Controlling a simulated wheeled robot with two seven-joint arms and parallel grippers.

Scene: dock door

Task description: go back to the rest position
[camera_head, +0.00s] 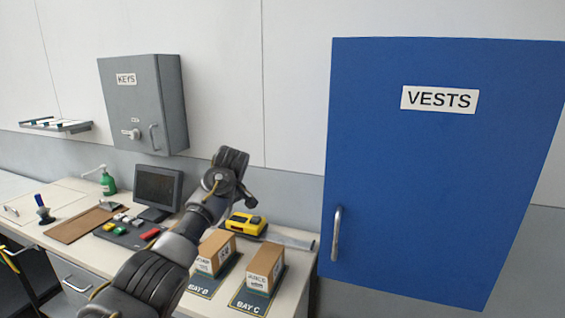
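One dark arm of mine rises from the lower left over the workbench, so I take it as my left. Its far end, with my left gripper (232,172), is in front of the grey wall, above the back of the bench and left of the blue vests cabinet (430,180). The fingers are not clearly visible, and I see nothing held there. The arm hides part of the bench and part of the left-hand box. My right gripper is not in view.
The workbench (290,292) holds two cardboard boxes (264,268) on bay mats, a yellow device (246,223), a monitor (158,187), a brown board (80,224) and a green pump bottle (107,182). A grey key cabinet (143,105) hangs above. The vests door is shut.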

